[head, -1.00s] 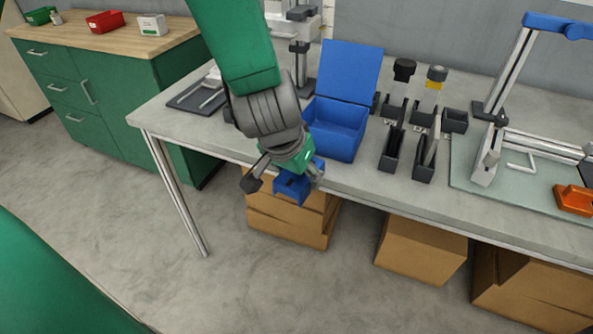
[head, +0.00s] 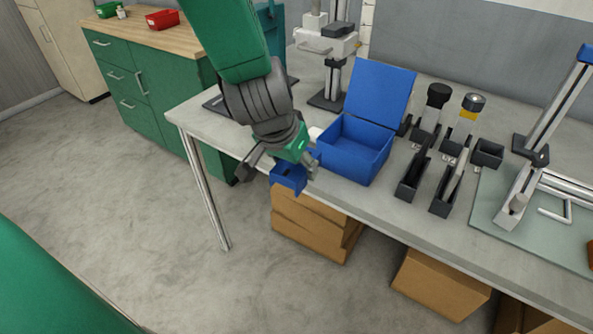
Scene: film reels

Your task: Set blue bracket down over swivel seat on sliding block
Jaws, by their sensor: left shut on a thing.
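My left gripper (head: 281,170) is shut on the blue bracket (head: 288,181) and holds it in the air by the front edge of the workbench, left of the open blue box. The fingers hide part of the bracket. At the right of the bench stands a metal rail frame (head: 565,187) on a pale green mat, with a light grey block-like part (head: 514,208) at its near left end. I cannot tell whether this part is the sliding block, and no swivel seat can be made out. My right gripper is not in view.
An open blue box (head: 354,152) stands on the workbench (head: 410,212) close to the gripper. Black holders (head: 412,178) with upright tools stand between box and mat (head: 497,235). A grey stand (head: 330,75) is behind. Cardboard boxes (head: 310,224) lie below the bench.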

